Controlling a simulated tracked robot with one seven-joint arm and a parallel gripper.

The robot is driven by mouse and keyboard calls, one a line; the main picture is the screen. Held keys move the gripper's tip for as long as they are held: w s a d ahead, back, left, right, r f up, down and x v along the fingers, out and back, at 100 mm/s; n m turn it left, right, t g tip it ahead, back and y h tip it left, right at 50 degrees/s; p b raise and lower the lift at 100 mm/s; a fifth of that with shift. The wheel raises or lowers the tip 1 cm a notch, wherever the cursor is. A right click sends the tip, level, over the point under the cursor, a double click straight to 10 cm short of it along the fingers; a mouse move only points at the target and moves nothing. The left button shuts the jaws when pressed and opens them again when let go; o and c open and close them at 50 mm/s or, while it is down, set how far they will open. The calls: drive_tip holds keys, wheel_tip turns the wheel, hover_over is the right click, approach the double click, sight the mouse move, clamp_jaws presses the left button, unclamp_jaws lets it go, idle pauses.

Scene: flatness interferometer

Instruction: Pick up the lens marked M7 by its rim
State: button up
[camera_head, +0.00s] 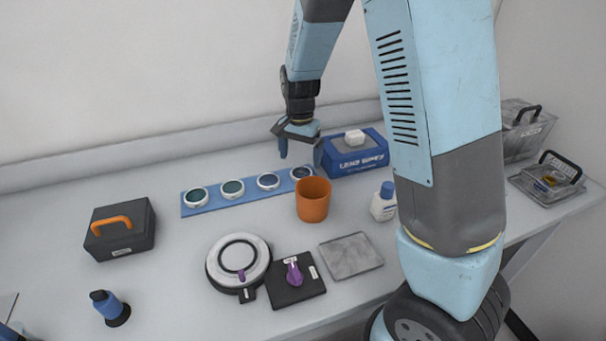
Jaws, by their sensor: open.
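Several round lenses with white rims sit in a row on a blue strip (215,207) at the back middle of the bench. From left to right I see a grey-blue lens (196,197), a green lens (233,188), a blue lens (268,181) and a dark blue lens (301,173). Their markings are too small to read, so I cannot tell which is M7. My gripper (300,150) is open and empty, pointing down above and behind the right end of the strip. It appears apart from the lenses.
A blue wipes box (355,157) stands right of my gripper. An orange cup (313,203) stands close in front of the rightmost lens. A white bottle (383,205), grey plate (350,256), round instrument (238,262) and black case (120,232) stand around.

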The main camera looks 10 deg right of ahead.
sight(301, 171)
drive_tip(key=shift+w+d+f, duration=0.1)
drive_tip(key=shift+w+f, duration=0.05)
drive_tip(key=shift+f, duration=1.15)
drive_tip(key=shift+w+f, duration=0.15)
drive_tip(key=shift+f, duration=1.15)
drive_tip(key=c, duration=1.2)
